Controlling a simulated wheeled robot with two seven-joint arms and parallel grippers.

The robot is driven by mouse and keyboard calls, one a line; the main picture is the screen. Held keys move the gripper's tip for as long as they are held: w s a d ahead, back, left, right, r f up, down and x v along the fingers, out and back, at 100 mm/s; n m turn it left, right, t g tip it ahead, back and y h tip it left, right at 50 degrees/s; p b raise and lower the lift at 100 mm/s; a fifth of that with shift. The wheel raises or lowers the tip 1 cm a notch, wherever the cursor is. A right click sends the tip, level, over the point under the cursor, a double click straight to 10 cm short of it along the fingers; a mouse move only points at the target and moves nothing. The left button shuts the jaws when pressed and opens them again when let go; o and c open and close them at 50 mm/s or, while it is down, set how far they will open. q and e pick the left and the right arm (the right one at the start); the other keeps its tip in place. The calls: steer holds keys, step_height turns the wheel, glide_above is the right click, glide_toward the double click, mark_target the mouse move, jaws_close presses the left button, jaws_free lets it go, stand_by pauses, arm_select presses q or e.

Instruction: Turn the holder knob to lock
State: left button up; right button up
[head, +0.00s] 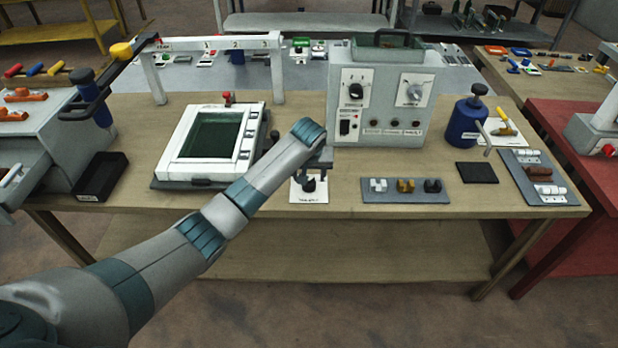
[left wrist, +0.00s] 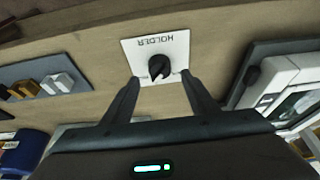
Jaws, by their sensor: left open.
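The holder knob (head: 309,184) is a small black pointer knob on a white plate (head: 309,197) lying on the wooden table. In the left wrist view the knob (left wrist: 158,67) sits on the plate marked HOLDER (left wrist: 178,45). My left gripper (left wrist: 160,78) is open, with one finger on either side of the knob's near edge. Its fingers appear apart from the knob, and nothing is held. In the head view my left gripper (head: 317,163) is just above the knob, partly hidden by my wrist. My right gripper does not show.
A white framed screen unit (head: 250,130) stands left of the plate. A grey control box (head: 385,105) stands behind right. A grey strip with small parts (head: 405,197) lies right, with a blue bottle (head: 465,122) beyond it. The table's front edge is close.

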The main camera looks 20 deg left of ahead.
mark_target(309, 181)
arm_select(q)
steer(key=shift+p+x, duration=0.3)
steer(key=shift+x, duration=2.15)
steer(key=c, duration=1.1)
steer(key=shift+o, duration=0.2)
